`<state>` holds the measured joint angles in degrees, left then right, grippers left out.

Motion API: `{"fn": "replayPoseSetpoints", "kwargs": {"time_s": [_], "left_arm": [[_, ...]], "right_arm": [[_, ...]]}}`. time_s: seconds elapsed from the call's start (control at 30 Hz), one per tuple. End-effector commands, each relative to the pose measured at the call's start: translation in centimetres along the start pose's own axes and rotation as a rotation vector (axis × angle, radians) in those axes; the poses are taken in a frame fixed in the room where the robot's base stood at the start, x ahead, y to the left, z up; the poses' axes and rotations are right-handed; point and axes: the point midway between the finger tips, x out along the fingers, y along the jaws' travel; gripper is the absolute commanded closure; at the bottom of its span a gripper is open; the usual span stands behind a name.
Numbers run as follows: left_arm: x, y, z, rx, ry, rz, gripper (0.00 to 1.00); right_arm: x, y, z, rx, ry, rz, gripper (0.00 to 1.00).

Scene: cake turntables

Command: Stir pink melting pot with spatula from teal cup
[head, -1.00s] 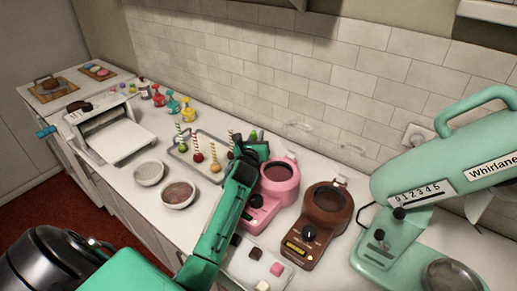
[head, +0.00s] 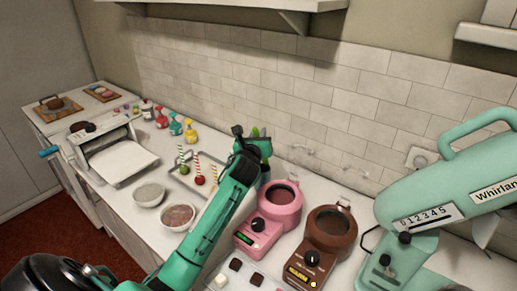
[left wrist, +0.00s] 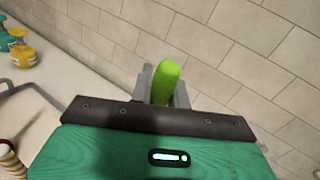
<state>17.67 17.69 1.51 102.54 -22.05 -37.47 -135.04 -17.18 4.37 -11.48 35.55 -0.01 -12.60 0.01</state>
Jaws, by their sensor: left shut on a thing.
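My left gripper (head: 252,136) is above the counter, behind and left of the pink melting pot (head: 281,199). In the left wrist view it is shut on a bright green handle (left wrist: 166,80), which I take to be the spatula's. The spatula's lower part is hidden. A dark teal cup (head: 264,174) shows partly just below the gripper; whether the spatula is still inside it I cannot tell. The pink pot is open on top, with dark contents. My right gripper is not in view.
A brown melting pot (head: 330,232) stands right of the pink one, and a teal mixer (head: 440,205) farther right. Left of my arm are a tray of striped sticks (head: 178,172) and two bowls (head: 150,195). The tiled wall is close behind.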

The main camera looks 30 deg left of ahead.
Motion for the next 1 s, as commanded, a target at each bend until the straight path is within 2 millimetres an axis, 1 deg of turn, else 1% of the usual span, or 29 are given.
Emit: {"fn": "replayPoseSetpoints", "kwargs": {"time_s": [0.03,0.07,0.1,0.3,0.4,0.5,0.57,0.67,0.87,1.0], "left_arm": [[0.0,-0.2,1.2,0.004,-0.007,-0.001,1.00],[0.0,-0.3,1.9,0.004,-0.006,-0.001,1.00],[0.0,-0.4,2.9,0.003,-0.007,-0.001,1.00],[0.0,-1.2,7.1,0.003,-0.006,-0.001,1.00],[0.0,-1.5,8.4,0.001,-0.003,-0.001,1.00],[0.0,-1.7,9.3,0.002,-0.001,0.000,1.00],[-0.1,-1.9,9.6,0.003,0.003,0.001,1.00],[-0.4,-2.5,9.7,0.013,0.013,0.003,1.00],[-1.9,-4.7,8.5,0.056,0.048,0.013,1.00],[-3.4,-6.2,7.4,0.092,0.073,0.021,1.00]], "right_arm": [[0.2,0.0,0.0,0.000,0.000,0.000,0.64],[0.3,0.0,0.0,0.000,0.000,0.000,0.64],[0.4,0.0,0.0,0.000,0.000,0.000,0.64],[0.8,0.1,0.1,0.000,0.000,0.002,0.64],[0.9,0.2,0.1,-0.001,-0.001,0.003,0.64],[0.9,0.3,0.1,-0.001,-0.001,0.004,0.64],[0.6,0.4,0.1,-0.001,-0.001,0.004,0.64],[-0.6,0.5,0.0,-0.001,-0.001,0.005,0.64],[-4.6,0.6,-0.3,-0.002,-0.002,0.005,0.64],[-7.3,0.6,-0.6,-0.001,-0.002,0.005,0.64]]}}
